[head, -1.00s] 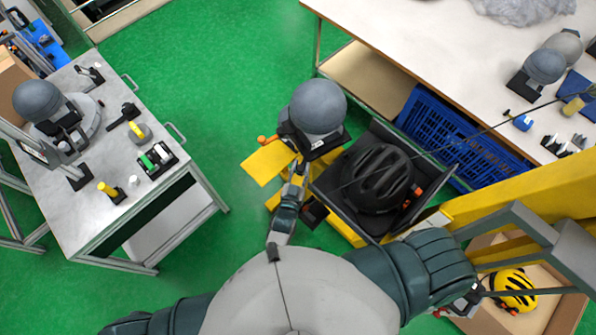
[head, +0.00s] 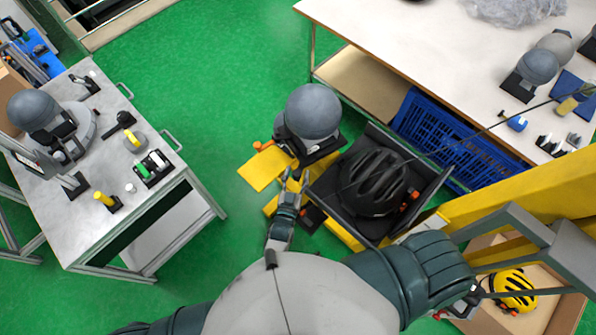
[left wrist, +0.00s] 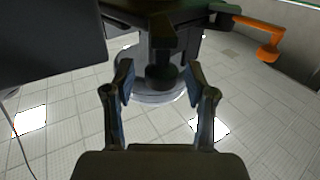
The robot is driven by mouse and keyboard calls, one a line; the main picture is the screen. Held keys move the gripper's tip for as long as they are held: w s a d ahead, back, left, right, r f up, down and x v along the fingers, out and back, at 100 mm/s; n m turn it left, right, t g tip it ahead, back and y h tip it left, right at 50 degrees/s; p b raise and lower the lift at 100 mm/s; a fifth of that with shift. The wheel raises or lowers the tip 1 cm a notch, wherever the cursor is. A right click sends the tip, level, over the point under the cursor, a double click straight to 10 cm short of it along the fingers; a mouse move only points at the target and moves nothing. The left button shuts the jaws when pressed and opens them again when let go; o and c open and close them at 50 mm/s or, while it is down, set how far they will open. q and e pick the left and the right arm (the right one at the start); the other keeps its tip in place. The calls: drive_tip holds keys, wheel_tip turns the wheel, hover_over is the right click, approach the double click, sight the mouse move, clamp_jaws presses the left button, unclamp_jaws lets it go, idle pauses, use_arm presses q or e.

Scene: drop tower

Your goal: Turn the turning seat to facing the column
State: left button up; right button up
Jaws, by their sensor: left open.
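The turning seat is a dark mount (head: 308,146) with a grey headform (head: 312,112) on it and an orange handle (head: 263,146) at its left. My left gripper (head: 295,178) is just below the mount in the head view, its fingertips partly hidden. In the left wrist view my left gripper (left wrist: 158,80) is open, with a dark stem (left wrist: 163,60) between or just beyond its fingers; contact cannot be told. The orange handle (left wrist: 258,38) shows there at upper right. The yellow column (head: 535,195) is at the right. My right gripper (head: 462,306) is low at the right, its fingers unclear.
A black helmet (head: 374,182) lies in a dark tray (head: 330,188) right of the seat. A blue crate (head: 450,135) stands below the white table (head: 400,35). A grey bench (head: 75,205) is at the left. A yellow helmet (head: 512,288) lies in a box (head: 563,305). Green floor is free between.

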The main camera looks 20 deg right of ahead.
use_arm(q)
drive_tip(key=v, duration=1.1)
